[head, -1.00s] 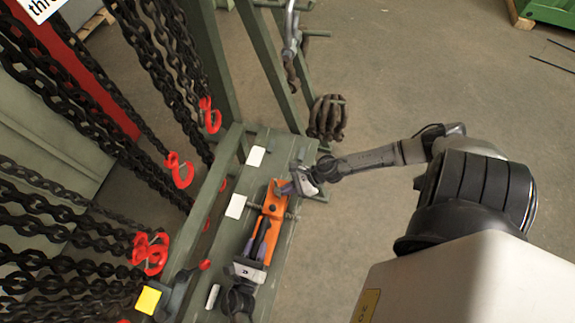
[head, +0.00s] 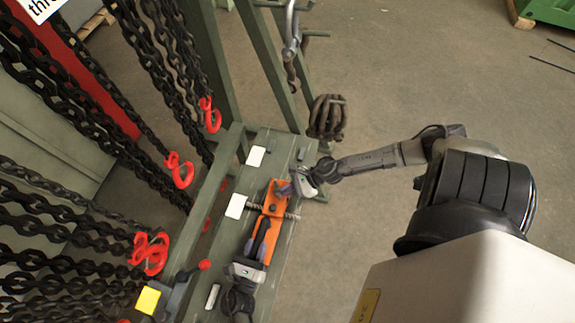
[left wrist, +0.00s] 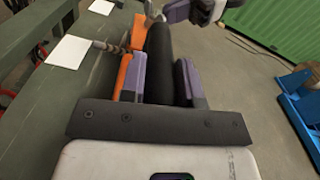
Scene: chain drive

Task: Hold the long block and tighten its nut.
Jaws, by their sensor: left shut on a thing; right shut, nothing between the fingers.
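The long orange block (head: 276,196) lies along the green bench, pointing away from me. A threaded rod (head: 291,215) crosses it near its upper middle. In the left wrist view the purple-sided fingers (left wrist: 165,85) are low in the picture, with orange (left wrist: 126,72) beside the left one. My right gripper (head: 287,188) is shut and empty at the block's far end, touching or just above it. I cannot make out the nut.
White cards (head: 235,206) lie on the bench (head: 255,187) left of the block. Black chains with red hooks (head: 180,170) hang on the left.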

